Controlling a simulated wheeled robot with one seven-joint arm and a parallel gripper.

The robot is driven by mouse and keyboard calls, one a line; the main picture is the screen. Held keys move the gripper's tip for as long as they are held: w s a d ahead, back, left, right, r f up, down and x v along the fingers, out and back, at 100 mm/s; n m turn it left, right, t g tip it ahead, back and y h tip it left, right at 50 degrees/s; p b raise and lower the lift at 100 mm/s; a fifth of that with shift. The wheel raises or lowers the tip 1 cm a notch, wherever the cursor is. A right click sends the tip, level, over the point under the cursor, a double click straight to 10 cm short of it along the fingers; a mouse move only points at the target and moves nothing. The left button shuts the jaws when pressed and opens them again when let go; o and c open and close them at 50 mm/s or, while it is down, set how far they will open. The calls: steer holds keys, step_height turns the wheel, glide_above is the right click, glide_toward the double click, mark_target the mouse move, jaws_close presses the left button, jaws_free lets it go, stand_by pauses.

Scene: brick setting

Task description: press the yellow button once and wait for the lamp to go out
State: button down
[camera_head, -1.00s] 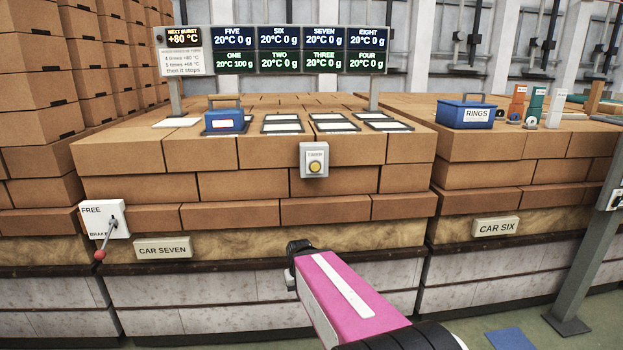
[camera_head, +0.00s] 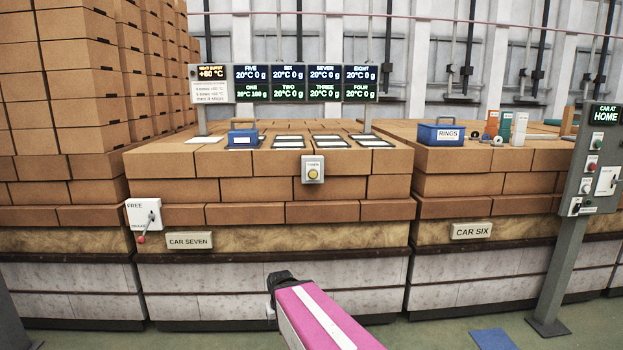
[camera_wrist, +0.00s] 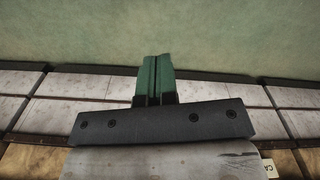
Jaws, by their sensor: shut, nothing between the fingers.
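The yellow button (camera_head: 313,174) sits on a pale box on the front of the brick stack marked CAR SEVEN, just below its top edge. I cannot tell whether it is lit, and no separate lamp is clear. My gripper (camera_head: 281,280) is at the end of my pink arm, below and in front of the button and apart from it. In the wrist view its green fingers (camera_wrist: 154,78) are shut together with nothing between them. That view shows floor and the stack's pale base, not the button.
A sign board (camera_head: 306,83) and blue box (camera_head: 243,139) stand on the stack. A FREE/BRAKE lever (camera_head: 147,226) is at its left. A RINGS box (camera_head: 441,134) is on the CAR SIX stack. A grey control post (camera_head: 570,220), reading CAR AT HOME, stands right. Green floor shows in front.

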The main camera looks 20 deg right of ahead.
mark_target(314, 176)
steer(key=w+d+r+n+t+y, duration=0.25)
steer(key=w+d+r+n, duration=0.2)
steer(key=w+r, duration=0.45)
steer(key=w+d+r+n+t+y, duration=0.25)
steer(key=w+d+r+n, duration=0.2)
steer(key=w+r, duration=0.4)
steer(key=w+d+r+n+t, duration=0.2)
steer(key=w+d+r+n, duration=0.1)
steer(key=r, duration=0.4)
steer(key=w+d+r+n+t, duration=0.2)
steer(key=w+d+r+n, duration=0.1)
steer(key=r, duration=0.4)
steer(key=w+d+r+n+t, duration=0.2)
steer(key=w+d+r+n, duration=0.2)
steer(key=d+r, duration=0.2)
steer(key=shift+w+d+r+t, duration=0.35)
steer(key=shift+d+r+t, duration=0.05)
steer(key=shift+r, duration=0.15)
steer(key=shift+w, duration=0.15)
steer(key=shift+w+d, duration=0.4)
steer(key=shift+w, duration=0.95)
steer(key=shift+w+d, duration=0.4)
steer(key=shift+w, duration=1)
steer(key=shift+w+d, duration=0.4)
steer(key=shift+w, duration=0.95)
steer(key=shift+w, duration=0.15)
